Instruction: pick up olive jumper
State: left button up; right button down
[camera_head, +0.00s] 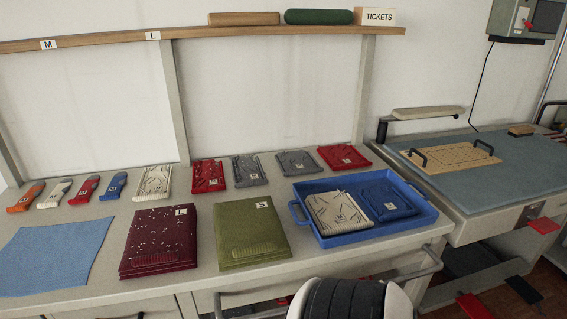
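The olive jumper (250,238) lies folded flat on the pale worktop, near its front edge. It has a small white label near its upper right corner and a ribbed band along its lower part. It is in plain view, with nothing on top of it. Neither of my grippers shows in the head view.
A folded maroon speckled jumper (160,243) lies just left of it, and a blue tray (431,217) holding two folded knits stands to the right. Smaller folded pieces, including a red one (208,176), line the back. A blue cloth (50,258) lies at far left.

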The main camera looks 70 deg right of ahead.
aim_at(250, 232)
jog(key=z, duration=1.95)
